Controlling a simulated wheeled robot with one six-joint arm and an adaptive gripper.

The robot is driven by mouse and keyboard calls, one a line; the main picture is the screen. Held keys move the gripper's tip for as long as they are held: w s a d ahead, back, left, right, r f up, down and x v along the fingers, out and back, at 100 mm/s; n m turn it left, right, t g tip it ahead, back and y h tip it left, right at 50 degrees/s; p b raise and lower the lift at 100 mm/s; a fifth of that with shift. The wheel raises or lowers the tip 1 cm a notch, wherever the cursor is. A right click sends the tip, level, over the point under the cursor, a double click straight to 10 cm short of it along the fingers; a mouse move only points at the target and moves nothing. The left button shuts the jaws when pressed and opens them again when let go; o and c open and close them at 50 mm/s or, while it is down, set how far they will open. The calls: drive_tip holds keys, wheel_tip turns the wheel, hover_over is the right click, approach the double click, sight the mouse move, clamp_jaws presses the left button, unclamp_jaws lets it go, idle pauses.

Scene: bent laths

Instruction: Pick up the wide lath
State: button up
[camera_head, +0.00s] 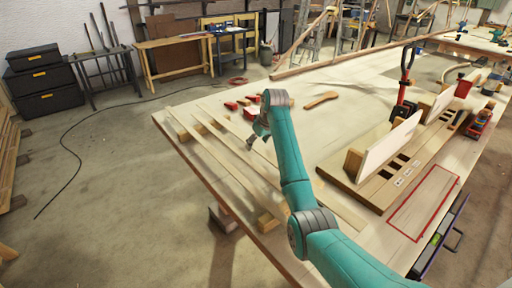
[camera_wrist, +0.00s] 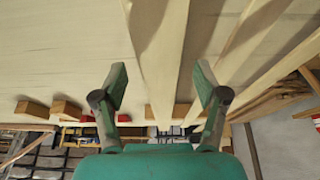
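A pale lath (camera_wrist: 162,55) runs lengthwise between my fingers in the wrist view and looks the widest there. In the head view it is the right-hand lath (camera_head: 337,206) on the table, partly hidden behind my arm. My gripper (camera_wrist: 160,85) is open, with one finger on each side of this lath and gaps visible on both sides. In the head view my gripper (camera_head: 252,140) is over the laths, partly hidden by my arm. How high the fingers are above the lath is hard to tell.
Narrower laths (camera_wrist: 236,50) lie beside it, one clear at the left (camera_head: 225,163). Wooden blocks (camera_head: 268,222) sit at the lath ends. A slotted board with upright panel (camera_head: 388,147) stands right on the table.

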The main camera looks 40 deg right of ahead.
drive_tip(key=c, duration=1.1)
drive_tip(key=shift+r, duration=0.1)
